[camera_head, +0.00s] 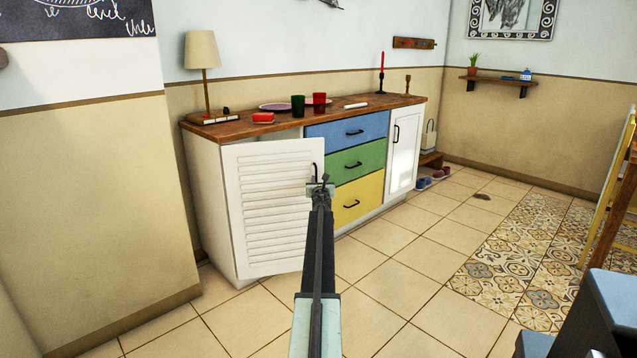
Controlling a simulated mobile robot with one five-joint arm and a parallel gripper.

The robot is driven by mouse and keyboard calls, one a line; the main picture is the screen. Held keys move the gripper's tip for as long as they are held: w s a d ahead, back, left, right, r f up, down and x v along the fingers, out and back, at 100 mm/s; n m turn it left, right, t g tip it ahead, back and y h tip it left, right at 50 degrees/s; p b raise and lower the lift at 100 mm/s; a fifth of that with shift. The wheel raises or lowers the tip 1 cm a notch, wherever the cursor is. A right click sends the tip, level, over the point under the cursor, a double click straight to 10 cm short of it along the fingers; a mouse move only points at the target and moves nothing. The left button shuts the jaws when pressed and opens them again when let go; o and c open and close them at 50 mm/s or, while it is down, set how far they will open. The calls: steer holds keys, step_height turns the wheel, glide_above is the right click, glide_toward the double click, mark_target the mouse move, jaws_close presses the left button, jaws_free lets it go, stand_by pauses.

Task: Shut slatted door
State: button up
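The white slatted door (268,205) is at the left end of a wooden-topped cabinet. It looks partly open, its right edge standing out from the cabinet front. Its black handle (314,172) is near the upper right edge. My gripper (321,186) is at that right edge, just below the handle in the picture. I cannot tell whether it touches the handle or the door, or whether its fingers are apart. My arm hides part of the cabinet's lower front and the floor.
Blue, green and yellow drawers (347,160) and a plain white door (404,150) are to the right, shut. A lamp (203,75), cups (298,105) and a candlestick (381,75) stand on the cabinet top (230,132). The tiled floor (410,265) in front is clear.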

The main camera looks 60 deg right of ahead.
steer(key=v, duration=0.7)
steer(key=shift+s+a, duration=0.25)
steer(key=shift+a, duration=0.1)
